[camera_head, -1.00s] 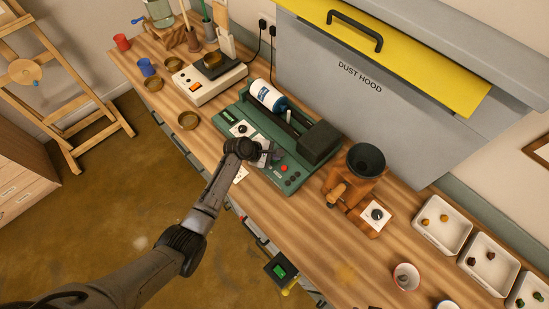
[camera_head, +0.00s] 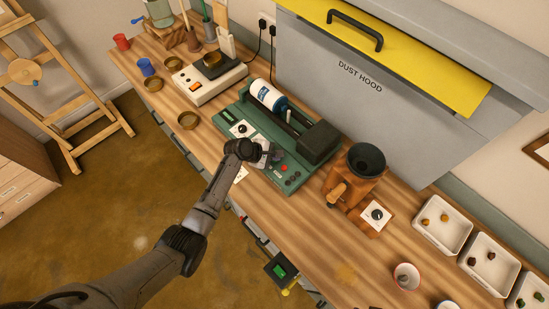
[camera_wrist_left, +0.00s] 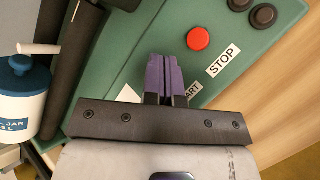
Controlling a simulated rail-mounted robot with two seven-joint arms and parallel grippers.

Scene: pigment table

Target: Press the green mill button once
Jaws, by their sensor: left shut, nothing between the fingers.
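The green jar mill (camera_head: 292,146) stands on the wooden bench, with a white and blue jar (camera_head: 268,96) on its rollers. My left gripper (camera_head: 274,158) is over the mill's front panel. In the left wrist view its purple fingers (camera_wrist_left: 164,76) are together and empty, pointing down at the panel beside a partly covered label (camera_wrist_left: 194,90) reading "ART". The green button is not visible; the fingers and gripper body cover the area by that label. The red button (camera_wrist_left: 198,39) with its STOP label (camera_wrist_left: 223,60) is uncovered, to the right of the fingers.
Two dark knobs (camera_wrist_left: 264,16) sit beyond the red button. A wooden grinder (camera_head: 356,182) stands right of the mill and a white device (camera_head: 208,80) left of it. The grey dust hood (camera_head: 370,90) is behind.

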